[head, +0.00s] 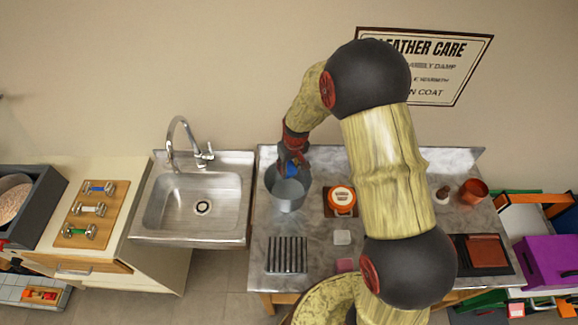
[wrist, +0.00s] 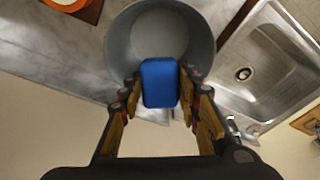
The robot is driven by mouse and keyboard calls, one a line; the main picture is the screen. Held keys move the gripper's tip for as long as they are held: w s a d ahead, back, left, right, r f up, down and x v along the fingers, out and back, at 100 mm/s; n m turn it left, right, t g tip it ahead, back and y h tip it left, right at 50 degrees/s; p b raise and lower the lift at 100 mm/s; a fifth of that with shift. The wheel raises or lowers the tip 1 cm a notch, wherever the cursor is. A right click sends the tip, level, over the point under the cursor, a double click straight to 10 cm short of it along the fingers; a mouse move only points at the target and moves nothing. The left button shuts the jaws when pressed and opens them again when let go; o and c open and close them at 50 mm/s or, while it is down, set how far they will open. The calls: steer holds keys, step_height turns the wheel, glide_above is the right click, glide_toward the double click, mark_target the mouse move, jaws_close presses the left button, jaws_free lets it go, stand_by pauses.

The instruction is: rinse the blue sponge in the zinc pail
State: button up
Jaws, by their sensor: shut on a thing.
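The blue sponge (wrist: 159,82) is held between the two fingers of my gripper (wrist: 160,88). In the wrist view it overlaps the near part of the zinc pail (wrist: 118,45). In the head view my gripper (head: 292,162) is at the back rim of the pail (head: 289,196), with the blue sponge (head: 291,170) showing at its tips. The pail stands upright on the grey stone worktop. Its pale inside shows beyond the sponge. I cannot tell how far the sponge is below the rim.
A steel sink (head: 196,205) with a tap is left of the pail. A slotted dark rack (head: 287,255), a white block (head: 342,237) and a pink block (head: 345,265) lie nearer the front. A terracotta pot (head: 473,191) is farther right.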

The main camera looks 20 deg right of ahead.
mark_target(288, 165)
step_height(288, 165, down, 7)
steer(key=b, duration=0.4)
steer(key=shift+f+b, duration=0.2)
steer(key=shift+b, duration=0.1)
steer(key=shift+r, duration=0.1)
stand_by(0.4)
steer(key=shift+r+p, duration=1.9)
steer(key=shift+r, duration=1.7)
steer(key=shift+r+p, duration=1)
steer(key=shift+r, duration=1.05)
steer(key=shift+f, duration=0.1)
